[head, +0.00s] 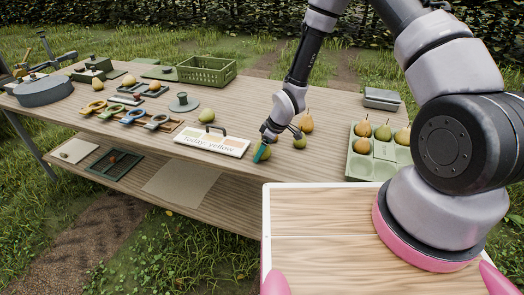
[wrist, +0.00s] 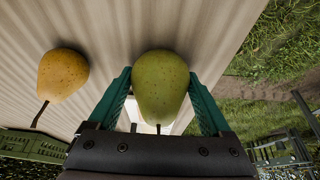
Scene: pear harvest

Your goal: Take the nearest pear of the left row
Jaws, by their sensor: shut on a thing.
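My gripper (wrist: 160,95) is shut on a green pear (wrist: 160,80), with one teal finger on each side of it. In the head view my gripper (head: 260,152) and this pear (head: 265,153) are near the front edge of the table, at the right end of the sign. Whether the pear touches the table top is unclear. To the right stand a smaller green pear (head: 299,141) and a yellow-brown pear (head: 306,123) behind it. Another green pear (head: 206,115) stands behind the sign. The wrist view shows a yellow pear (wrist: 63,75) apart on the left.
A sign reading "Today: yellow" (head: 212,143) stands left of my gripper. A pale green tray (head: 362,168) with several pears lies at the right. A green crate (head: 207,71) stands at the back. A grey box (head: 381,99) is back right.

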